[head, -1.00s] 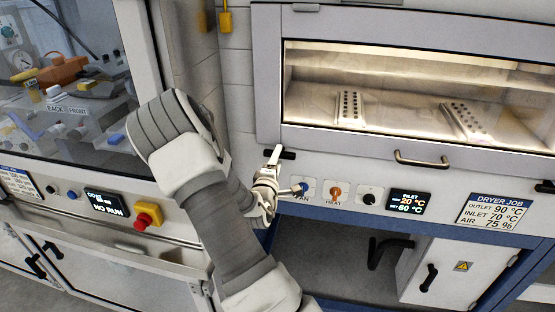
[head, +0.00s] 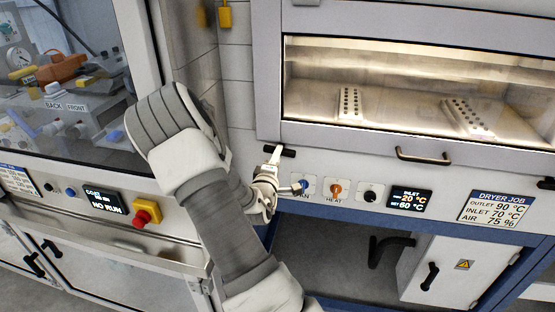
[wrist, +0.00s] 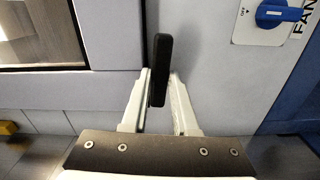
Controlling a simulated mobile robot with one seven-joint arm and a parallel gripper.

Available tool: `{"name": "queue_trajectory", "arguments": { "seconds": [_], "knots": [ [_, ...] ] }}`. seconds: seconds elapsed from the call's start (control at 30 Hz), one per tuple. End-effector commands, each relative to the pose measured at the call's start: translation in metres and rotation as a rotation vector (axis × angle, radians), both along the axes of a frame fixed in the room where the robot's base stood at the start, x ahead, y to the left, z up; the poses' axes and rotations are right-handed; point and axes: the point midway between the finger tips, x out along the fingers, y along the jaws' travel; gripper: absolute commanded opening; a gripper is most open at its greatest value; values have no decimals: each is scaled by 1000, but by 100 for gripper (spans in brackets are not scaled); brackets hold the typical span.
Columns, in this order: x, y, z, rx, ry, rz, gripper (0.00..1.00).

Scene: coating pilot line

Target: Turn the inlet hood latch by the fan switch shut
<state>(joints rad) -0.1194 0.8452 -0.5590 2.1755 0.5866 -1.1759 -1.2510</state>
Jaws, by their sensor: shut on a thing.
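The inlet hood latch is a black bar (wrist: 160,70) in the wrist view, lying along the hood's lower edge. In the head view a dark end of this latch (head: 288,153) shows beside my fingertips. My gripper (wrist: 157,88) is shut on the latch, one pale finger on each side; it also shows in the head view (head: 273,155). The blue fan switch (head: 303,186) is just right of and below my gripper in the head view. It also shows at the wrist view's top right (wrist: 280,13). The hood (head: 268,110) is above.
A heat knob (head: 336,190), a black knob (head: 370,193) and an inlet display (head: 408,199) run right of the fan switch. The hood handle (head: 423,157) sticks out. A red stop button (head: 147,211) is on the left cabinet. A black handle (head: 429,276) is below.

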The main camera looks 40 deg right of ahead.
Motion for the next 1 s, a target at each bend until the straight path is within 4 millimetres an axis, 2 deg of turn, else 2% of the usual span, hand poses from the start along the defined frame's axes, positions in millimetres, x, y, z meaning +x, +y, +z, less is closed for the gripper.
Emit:
{"name": "queue_trajectory", "arguments": {
  "seconds": [0.2, 1.0],
  "knots": [
    [0, 0, -6, 105, -128, 1, 0],
    [0, 0, -5, 599, -707, 2, 0]
  ]
}}
